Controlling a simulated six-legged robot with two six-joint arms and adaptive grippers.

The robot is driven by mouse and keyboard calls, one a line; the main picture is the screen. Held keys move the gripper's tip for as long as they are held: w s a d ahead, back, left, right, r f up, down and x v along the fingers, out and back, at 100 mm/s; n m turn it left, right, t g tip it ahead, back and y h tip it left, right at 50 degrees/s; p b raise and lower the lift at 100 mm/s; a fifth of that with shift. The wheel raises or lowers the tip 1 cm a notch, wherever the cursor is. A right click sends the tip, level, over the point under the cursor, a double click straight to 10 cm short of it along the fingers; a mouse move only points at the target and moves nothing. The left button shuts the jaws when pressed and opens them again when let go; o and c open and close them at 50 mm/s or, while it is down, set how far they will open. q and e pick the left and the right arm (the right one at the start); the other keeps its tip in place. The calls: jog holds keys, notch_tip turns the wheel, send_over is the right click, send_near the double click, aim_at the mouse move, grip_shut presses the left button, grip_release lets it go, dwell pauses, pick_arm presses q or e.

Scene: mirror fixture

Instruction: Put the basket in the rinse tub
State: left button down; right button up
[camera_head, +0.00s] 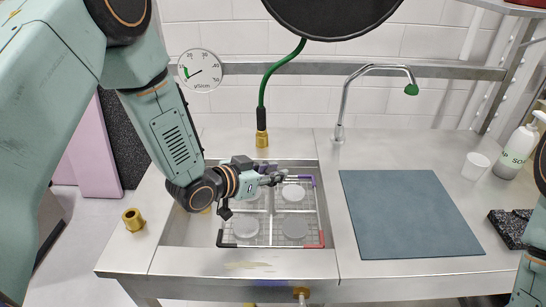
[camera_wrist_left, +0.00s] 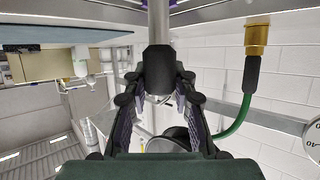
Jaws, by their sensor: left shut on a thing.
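The wire basket (camera_head: 270,241) shows in the head view with black, red and purple parts on its rim. It holds several pale round discs (camera_head: 293,192). It lies within the outline of the steel rinse tub (camera_head: 186,228), towards the right side; I cannot tell whether it touches the tub floor. My left gripper (camera_head: 277,178) is shut on the basket at its far rim, and the arm covers part of the tub's left side. In the left wrist view the gripper's fingers (camera_wrist_left: 160,80) close around a dark block. My right gripper is out of view.
A blue-grey mat (camera_head: 405,213) lies right of the tub, with a white cup (camera_head: 475,167) and soap bottle (camera_head: 520,145) beyond. A tap (camera_head: 340,110) and green hose (camera_head: 264,95) stand behind. A brass fitting (camera_head: 133,219) stands left.

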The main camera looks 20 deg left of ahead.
aim_at(272, 190)
pick_arm(q)
jog(key=shift+w+a+f, duration=0.15)
jog(key=shift+a+f, duration=0.05)
jog(key=shift+f, duration=0.35)
jog(key=shift+w+a+f, duration=0.15)
jog(key=shift+a+f, duration=0.05)
jog(key=shift+f, duration=0.35)
jog(key=shift+s+d+f, duration=0.2)
jog(key=shift+d+f, duration=0.1)
jog(key=shift+f, duration=0.15)
notch_tip(272, 190, down, 2)
jog(key=shift+f+b, duration=0.1)
jog(key=shift+b, duration=0.4)
jog(key=shift+w+a+f, duration=0.15)
jog(key=shift+a+f, duration=0.05)
jog(key=shift+f, duration=0.1)
jog(key=shift+d, duration=0.1)
jog(key=c, duration=1.1)
grip_release()
jog(key=shift+f, duration=0.2)
jog(key=shift+s, duration=0.2)
